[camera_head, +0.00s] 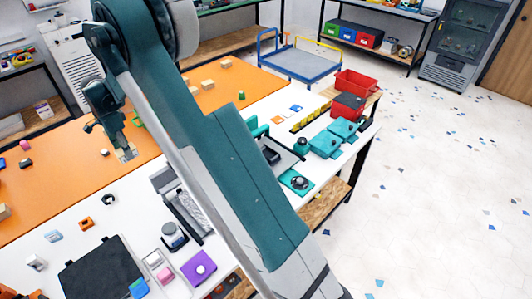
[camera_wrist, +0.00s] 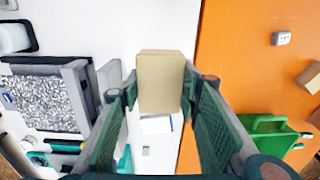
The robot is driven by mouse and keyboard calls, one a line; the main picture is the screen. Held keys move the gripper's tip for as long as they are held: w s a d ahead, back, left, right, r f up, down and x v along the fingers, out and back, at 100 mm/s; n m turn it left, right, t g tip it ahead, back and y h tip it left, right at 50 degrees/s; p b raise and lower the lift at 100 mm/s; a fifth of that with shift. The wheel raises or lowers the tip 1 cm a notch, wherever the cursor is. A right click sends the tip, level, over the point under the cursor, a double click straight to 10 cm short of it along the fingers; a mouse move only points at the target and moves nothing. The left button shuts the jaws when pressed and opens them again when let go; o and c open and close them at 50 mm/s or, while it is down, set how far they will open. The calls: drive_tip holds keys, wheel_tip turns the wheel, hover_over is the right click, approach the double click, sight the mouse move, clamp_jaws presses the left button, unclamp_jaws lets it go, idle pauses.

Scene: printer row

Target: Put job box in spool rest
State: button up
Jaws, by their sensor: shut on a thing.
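The job box (camera_wrist: 160,82), a tan block, is between the fingers of my gripper (camera_wrist: 158,98) in the wrist view. My gripper is shut on it and holds it over the border of the white and orange surfaces. In the head view my gripper (camera_head: 124,150) hangs down at the left, with the box partly hidden at its tips. I cannot tell for certain which thing is the spool rest. A green open-framed piece (camera_wrist: 270,135) is on the orange surface, right of the box in the wrist view; the head view shows only a bit of green behind my gripper.
A grey machine with a speckled bed (camera_wrist: 45,98) stands left of the box. Tan blocks (camera_head: 207,85) lie on the orange mat (camera_head: 60,205). A black plate (camera_head: 100,270) and a purple piece (camera_head: 199,267) are at the front. Red bins (camera_head: 356,84) stand at the far right.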

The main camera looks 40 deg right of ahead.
wheel_tip(320, 180, up, 8)
drive_tip(key=shift+f, duration=0.1)
drive_tip(key=shift+s+d+r, duration=0.15)
drive_tip(key=shift+d+r, duration=0.1)
drive_tip(key=shift+d, duration=0.25)
drive_tip(key=s+d+p, duration=0.1)
drive_tip(key=s+d, duration=0.5)
drive_tip(key=d, duration=0.6)
drive_tip(key=s+d+p, duration=0.1)
drive_tip(key=s+d, duration=0.6)
drive_tip(key=d, duration=0.6)
drive_tip(key=s+d+p, duration=0.1)
drive_tip(key=s+d, duration=0.5)
drive_tip(key=d, duration=0.6)
drive_tip(key=s+d+p, duration=0.1)
drive_tip(key=s+d, duration=1.1)
drive_tip(key=s, duration=0.2)
drive_tip(key=shift+s+f, duration=0.2)
drive_tip(key=shift+f, duration=1.1)
drive_tip(key=shift+s+f, duration=0.15)
drive_tip(key=shift+f, duration=1.1)
wheel_tip(320, 180, down, 6)
drive_tip(key=shift+f, duration=0.15)
